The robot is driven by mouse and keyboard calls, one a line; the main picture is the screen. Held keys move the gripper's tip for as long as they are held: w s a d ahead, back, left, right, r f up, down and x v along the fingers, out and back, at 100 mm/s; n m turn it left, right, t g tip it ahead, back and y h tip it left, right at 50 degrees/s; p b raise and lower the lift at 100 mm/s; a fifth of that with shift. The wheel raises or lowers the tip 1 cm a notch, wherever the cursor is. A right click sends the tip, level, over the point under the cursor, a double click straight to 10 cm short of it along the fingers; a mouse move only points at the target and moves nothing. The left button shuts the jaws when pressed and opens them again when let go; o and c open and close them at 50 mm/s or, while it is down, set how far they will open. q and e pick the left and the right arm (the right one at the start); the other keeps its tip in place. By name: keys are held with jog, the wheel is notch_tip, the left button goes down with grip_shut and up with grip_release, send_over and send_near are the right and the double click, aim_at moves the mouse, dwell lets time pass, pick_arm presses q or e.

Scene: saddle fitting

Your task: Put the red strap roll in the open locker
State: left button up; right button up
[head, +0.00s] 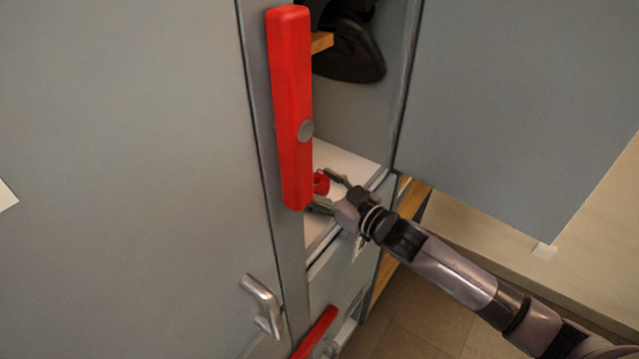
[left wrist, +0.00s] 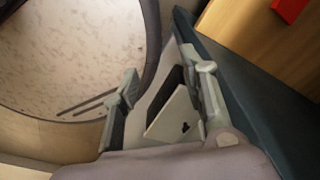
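The red strap roll (head: 321,184) is small and sits inside the open locker, just above or on its pale floor (head: 343,160). Its left side is hidden by the long red handle. My right gripper (head: 323,188) reaches into the locker from the right, with its fingers spread on either side of the roll. I cannot tell whether they press on it or whether the roll touches the floor. My left gripper (left wrist: 160,103) shows only in the left wrist view, with its fingers apart and no roll between them.
A long red handle (head: 290,110) stands on the locker's left edge. The open door (head: 520,100) spreads to the right. A dark round object (head: 350,50) hangs higher inside. A closed grey door (head: 120,180) with a metal handle (head: 264,305) fills the left.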

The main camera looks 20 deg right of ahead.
pick_arm(q)
jog(key=shift+s+a, duration=0.1)
jog(key=shift+s, duration=0.3)
pick_arm(e)
jog(key=o, duration=0.3)
jog(key=shift+s+r, duration=0.1)
jog(key=shift+s+d, duration=0.25)
jog(key=shift+s, duration=0.05)
jog(key=b+v, duration=0.1)
jog(key=v, duration=0.8)
jog(key=shift+s+d+b, duration=0.1)
jog(key=shift+s+b, duration=0.25)
jog(key=shift+b, duration=0.05)
pick_arm(q)
jog(key=shift+f, duration=1)
pick_arm(e)
jog(key=shift+s+d+r, duration=0.15)
jog(key=shift+s+d, duration=0.2)
jog(key=shift+s, duration=0.3)
